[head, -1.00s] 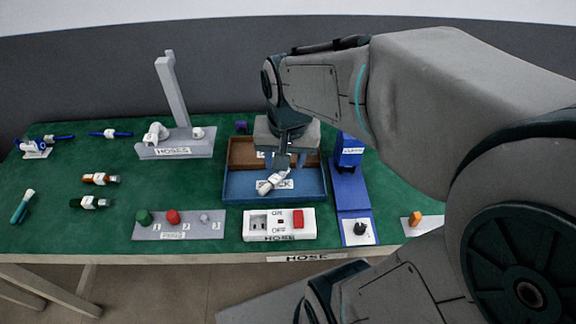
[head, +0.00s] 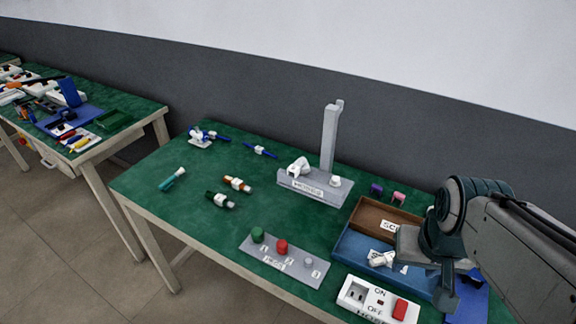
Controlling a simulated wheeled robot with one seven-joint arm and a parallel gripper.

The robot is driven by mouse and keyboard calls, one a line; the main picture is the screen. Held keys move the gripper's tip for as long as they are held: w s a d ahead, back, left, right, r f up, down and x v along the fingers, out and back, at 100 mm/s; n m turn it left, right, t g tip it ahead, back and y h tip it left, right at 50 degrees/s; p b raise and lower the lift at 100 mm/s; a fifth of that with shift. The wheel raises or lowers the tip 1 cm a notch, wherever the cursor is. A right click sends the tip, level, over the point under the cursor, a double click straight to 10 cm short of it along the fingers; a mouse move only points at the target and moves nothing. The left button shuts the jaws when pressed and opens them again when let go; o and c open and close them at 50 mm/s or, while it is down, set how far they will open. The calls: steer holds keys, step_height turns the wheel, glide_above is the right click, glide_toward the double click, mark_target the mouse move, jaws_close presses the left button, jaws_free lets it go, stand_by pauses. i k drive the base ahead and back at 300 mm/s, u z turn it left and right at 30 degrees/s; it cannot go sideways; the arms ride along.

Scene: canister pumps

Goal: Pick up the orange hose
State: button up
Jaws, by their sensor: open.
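The orange hose (head: 237,184) is a short piece with a white label around it and orange at its ends. It lies on the green table top, left of the middle, just behind a similar dark green piece (head: 220,200). My gripper (head: 447,302) is at the right of the head view, over the right side of the blue tray and far from the orange hose. It is open; its fingers are small and dark here, and partly blend with the blue behind them. Nothing shows between them.
A grey stand with a tall post (head: 329,140) is right of the hose. A grey plate with green and red knobs (head: 268,268) lies in front. A blue tray (head: 345,245) holds a white piece. A teal brush-like item (head: 172,180) lies left.

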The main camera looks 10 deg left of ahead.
mark_target(236, 185)
steer(key=u, duration=0.55)
steer(key=k, duration=0.65)
steer(key=u, duration=1.2)
steer(key=i, duration=1.45)
steer(key=z, duration=0.1)
